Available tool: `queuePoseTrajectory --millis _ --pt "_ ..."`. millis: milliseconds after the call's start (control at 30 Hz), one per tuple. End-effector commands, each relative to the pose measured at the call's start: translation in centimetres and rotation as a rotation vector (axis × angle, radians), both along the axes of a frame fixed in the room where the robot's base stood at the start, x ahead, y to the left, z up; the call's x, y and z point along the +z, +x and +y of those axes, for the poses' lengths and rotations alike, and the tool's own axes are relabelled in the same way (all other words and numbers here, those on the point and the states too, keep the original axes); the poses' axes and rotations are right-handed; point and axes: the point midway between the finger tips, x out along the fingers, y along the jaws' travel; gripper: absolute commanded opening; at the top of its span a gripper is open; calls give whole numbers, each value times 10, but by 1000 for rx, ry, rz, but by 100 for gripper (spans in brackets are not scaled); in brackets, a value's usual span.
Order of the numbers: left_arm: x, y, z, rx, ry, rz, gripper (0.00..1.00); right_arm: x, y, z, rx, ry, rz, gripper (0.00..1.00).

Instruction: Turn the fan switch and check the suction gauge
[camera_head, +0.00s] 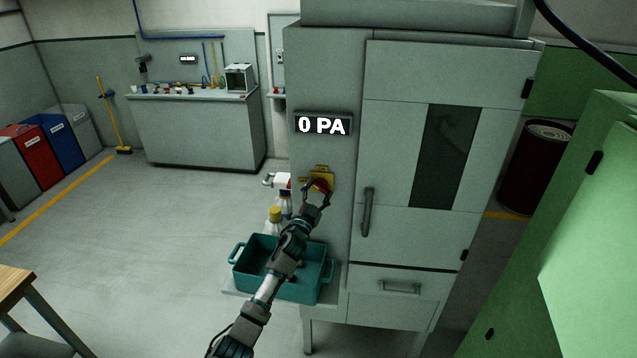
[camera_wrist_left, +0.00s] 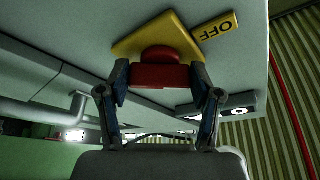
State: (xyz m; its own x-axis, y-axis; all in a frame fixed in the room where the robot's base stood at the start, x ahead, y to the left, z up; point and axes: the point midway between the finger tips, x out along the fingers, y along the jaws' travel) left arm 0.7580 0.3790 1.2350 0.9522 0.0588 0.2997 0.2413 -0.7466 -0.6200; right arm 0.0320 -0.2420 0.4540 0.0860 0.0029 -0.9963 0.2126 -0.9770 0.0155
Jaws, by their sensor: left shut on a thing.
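The fan switch (camera_head: 320,185) is a red knob on a yellow plate (camera_head: 322,174), on the front of a tall grey cabinet (camera_head: 325,60). My left gripper (camera_head: 316,193) reaches up to it and is shut on the red knob. In the left wrist view the red knob (camera_wrist_left: 159,74) sits between both fingers, in front of the yellow plate (camera_wrist_left: 150,38). A yellow label reading OFF (camera_wrist_left: 216,27) is beside the plate. The suction gauge (camera_head: 323,124) is a dark display above the switch and reads 0 PA. My right gripper is not in view.
A teal bin (camera_head: 250,252) stands below the switch on a small shelf, with spray bottles (camera_head: 276,181) behind it. The cabinet door has a vertical handle (camera_head: 367,212). A green cabinet (camera_head: 590,230) is close on the right. Open floor lies to the left.

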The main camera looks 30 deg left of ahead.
Motion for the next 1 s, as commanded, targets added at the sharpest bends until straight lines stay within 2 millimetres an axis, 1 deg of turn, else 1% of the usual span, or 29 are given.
queuePoseTrajectory --millis 33,100,300,500,700,1000 --pt "6 0 1 0 46 17 30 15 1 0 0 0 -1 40" --pt "6 0 1 0 109 38 30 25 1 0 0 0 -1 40" --pt "6 0 1 -1 289 97 30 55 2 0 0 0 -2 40" --pt "5 0 1 -2 471 155 30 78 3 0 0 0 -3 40" --pt "3 0 1 -2 633 206 30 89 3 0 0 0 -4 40" --pt "1 0 0 -2 800 262 30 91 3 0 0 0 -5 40"
